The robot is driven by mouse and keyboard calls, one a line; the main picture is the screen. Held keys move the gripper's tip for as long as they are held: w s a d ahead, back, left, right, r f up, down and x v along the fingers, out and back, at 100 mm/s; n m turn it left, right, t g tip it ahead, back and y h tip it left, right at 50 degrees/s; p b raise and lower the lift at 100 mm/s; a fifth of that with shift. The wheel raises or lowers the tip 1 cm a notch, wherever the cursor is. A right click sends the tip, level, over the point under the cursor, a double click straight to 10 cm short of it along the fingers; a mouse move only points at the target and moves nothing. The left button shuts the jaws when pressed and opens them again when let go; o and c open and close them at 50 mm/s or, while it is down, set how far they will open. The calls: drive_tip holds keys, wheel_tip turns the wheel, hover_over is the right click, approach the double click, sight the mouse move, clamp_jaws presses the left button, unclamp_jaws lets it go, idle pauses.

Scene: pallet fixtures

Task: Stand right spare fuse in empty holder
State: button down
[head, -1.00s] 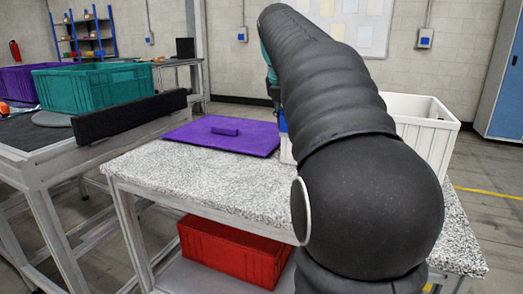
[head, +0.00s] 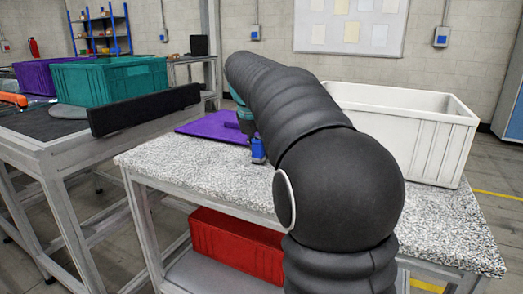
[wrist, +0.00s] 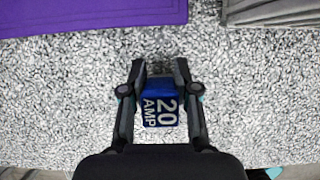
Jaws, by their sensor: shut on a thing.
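A blue fuse marked "20 AMP" (wrist: 160,106) is between the fingers of my gripper (wrist: 160,78), which is shut on it. The fuse (head: 258,150) also shows in the head view, below the end of my arm, over the speckled tabletop. I cannot tell whether its base touches the table. A purple plate (head: 196,123) lies on the table behind it, partly hidden by my arm. The plate's edge shows at the upper left of the wrist view (wrist: 90,15). I cannot make out an empty holder in either view now.
The speckled table (head: 190,160) is clear around the fuse. A white crate (head: 415,128) stands on its right side. A grey object (wrist: 275,12) is at the wrist view's upper right. A red crate (head: 235,245) sits below. A neighbouring bench (head: 60,140) holds a teal crate (head: 120,80).

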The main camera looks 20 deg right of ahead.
drive_tip(key=shift+f, duration=0.3)
drive_tip(key=c, duration=0.9)
unclamp_jaws()
drive_tip(key=shift+o, duration=0.2)
